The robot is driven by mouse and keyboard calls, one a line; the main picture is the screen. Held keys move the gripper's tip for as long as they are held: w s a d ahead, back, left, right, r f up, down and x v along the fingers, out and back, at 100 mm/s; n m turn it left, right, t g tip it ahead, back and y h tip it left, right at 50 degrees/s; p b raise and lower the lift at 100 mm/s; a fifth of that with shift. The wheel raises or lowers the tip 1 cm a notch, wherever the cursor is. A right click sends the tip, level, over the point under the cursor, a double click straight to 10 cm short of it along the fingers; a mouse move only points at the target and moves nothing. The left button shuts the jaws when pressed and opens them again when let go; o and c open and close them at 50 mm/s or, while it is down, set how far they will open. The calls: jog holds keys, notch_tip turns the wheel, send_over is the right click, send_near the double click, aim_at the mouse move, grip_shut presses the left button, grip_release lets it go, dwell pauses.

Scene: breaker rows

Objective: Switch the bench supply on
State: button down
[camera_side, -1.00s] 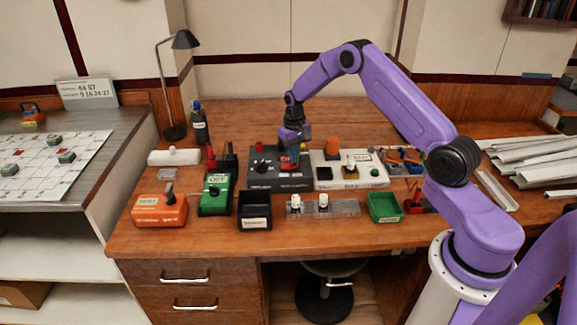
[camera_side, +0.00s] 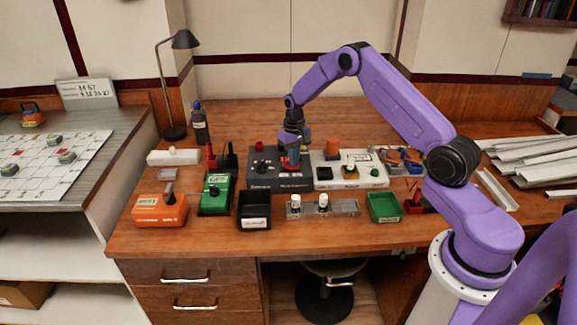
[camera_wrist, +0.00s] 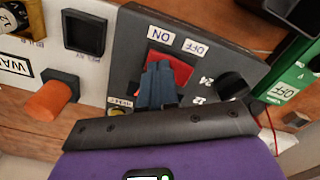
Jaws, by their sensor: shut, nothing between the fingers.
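The dark grey box with the red switch (camera_side: 262,181), which I take as the bench supply, stands mid-bench. In the wrist view its panel (camera_wrist: 128,48) shows upside down, with an ON label (camera_wrist: 163,35) and an OFF label (camera_wrist: 196,47) beside a red rocker switch (camera_wrist: 183,68). A black knob (camera_wrist: 233,86) with a "24" mark is on the same panel. My gripper (camera_side: 290,166) is shut and empty, pointing down over the switch. In the wrist view its fingertips (camera_wrist: 160,70) overlap the rocker and hide part of it; I cannot tell whether they touch.
A white unit (camera_side: 323,184) with an orange part (camera_side: 333,147) adjoins on the right. A green device (camera_side: 216,195), an orange device (camera_side: 160,210), a black bin (camera_side: 254,210) and a green bin (camera_side: 384,208) stand in front. A desk lamp (camera_side: 174,90) rises behind left.

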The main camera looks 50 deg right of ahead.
notch_tip(320, 180, up, 7)
dwell(0.9)
